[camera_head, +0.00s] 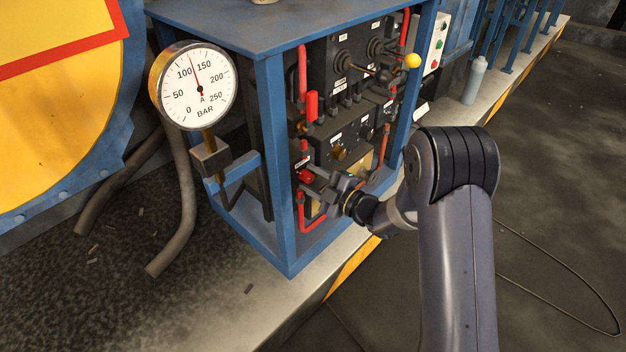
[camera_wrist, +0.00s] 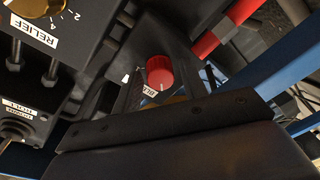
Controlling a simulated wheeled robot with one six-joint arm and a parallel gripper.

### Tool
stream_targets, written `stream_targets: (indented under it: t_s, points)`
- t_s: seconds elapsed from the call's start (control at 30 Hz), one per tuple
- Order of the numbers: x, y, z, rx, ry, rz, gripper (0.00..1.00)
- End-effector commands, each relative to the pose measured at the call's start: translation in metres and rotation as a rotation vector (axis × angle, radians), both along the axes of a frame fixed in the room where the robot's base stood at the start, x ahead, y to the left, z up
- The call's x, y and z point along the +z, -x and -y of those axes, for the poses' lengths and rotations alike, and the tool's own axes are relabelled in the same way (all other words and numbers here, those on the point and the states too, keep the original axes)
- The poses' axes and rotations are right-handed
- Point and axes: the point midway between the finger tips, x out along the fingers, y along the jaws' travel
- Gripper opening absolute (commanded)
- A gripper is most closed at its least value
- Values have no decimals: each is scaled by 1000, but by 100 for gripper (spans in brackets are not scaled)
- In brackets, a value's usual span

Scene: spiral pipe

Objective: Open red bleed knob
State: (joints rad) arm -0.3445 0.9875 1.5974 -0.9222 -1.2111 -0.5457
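The red bleed knob (camera_head: 305,176) is on the left side of the control panel, low down, in the head view. In the wrist view the red knob (camera_wrist: 159,72) stands just beyond the dark edge of my gripper, with a white mark on its face and a partly hidden label below it. My gripper (camera_head: 311,180) reaches the panel from the right. Its two fingers look parted, one above and one below the knob's level, with nothing held. I cannot tell whether they touch the knob.
A pressure gauge (camera_head: 197,86) reads a little above 100 bar. The blue frame (camera_head: 275,150) surrounds the panel, with a post left of the knob. Red pipes (camera_head: 302,75) run close by. In the wrist view, a RELIEF knob (camera_wrist: 33,7) sits at upper left.

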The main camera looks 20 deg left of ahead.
Motion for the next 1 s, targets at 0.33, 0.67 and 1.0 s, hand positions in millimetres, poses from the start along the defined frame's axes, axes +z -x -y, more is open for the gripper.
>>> stream_targets:
  t_s: [0.33, 0.67, 1.0]
  points:
    - [0, 0, 0, 0, 0, 0, 12]
    - [-1, 0, 0, 1, -9, -20, 5]
    - [-1, 1, 0, 2, -92, -187, 5]
